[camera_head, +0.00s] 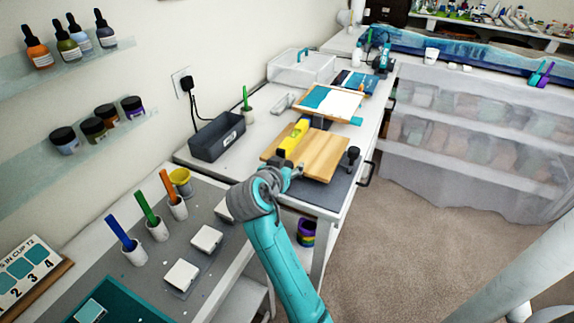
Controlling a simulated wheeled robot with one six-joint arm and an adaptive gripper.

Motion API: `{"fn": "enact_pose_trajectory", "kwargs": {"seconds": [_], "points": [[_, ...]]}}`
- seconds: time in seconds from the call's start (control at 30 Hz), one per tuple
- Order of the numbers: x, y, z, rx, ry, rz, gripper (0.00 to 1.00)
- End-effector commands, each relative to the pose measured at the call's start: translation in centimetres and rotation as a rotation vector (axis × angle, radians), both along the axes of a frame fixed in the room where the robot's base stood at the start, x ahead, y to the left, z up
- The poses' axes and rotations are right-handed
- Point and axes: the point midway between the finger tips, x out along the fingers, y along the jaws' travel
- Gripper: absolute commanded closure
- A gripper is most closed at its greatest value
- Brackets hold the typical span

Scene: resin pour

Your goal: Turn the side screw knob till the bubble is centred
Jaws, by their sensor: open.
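A wooden board (322,152) lies on a dark mat at the front of the white worktable. A yellow spirit level (294,138) rests on the board's left part; its bubble is too small to make out. A black screw knob (353,154) stands at the board's right side. My gripper (295,171) is at the board's near left edge, small and partly hidden by my wrist. It is open, with nothing seen in it, and apart from the black knob. I cannot tell whether it touches the board.
A dark grey bin (217,136) stands left of the board. A teal and white panel (331,102) and a clear box (302,67) are behind it. Colored sticks in white cups and white blocks (207,239) stand on the nearer bench. Carpet (420,240) at right is clear.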

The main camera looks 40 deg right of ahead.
Motion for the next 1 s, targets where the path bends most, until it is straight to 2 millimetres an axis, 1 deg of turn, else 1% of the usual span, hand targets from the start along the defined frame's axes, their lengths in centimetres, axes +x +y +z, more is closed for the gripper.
{"fn": "enact_pose_trajectory", "kwargs": {"seconds": [0.13,0.17,0.2,0.27,0.3,0.4,0.73,0.87,1.0], "points": [[-0.01,0.01,0.02,0.0,0.0,0.0,0.38],[-0.01,0.01,0.02,0.0,0.0,0.0,0.43],[-0.01,0.01,0.02,0.0,0.0,0.0,0.53],[-0.01,0.02,0.02,0.0,0.0,0.0,0.68],[0.0,0.03,0.02,0.0,0.0,0.0,0.78],[-0.01,0.03,0.02,0.0,0.0,0.0,0.99],[-0.08,-0.04,0.02,-0.001,-0.001,0.038,1.0],[-0.14,-0.06,0.03,-0.002,-0.003,0.099,1.0],[-0.19,-0.09,0.01,-0.002,-0.005,0.199,1.0]]}}
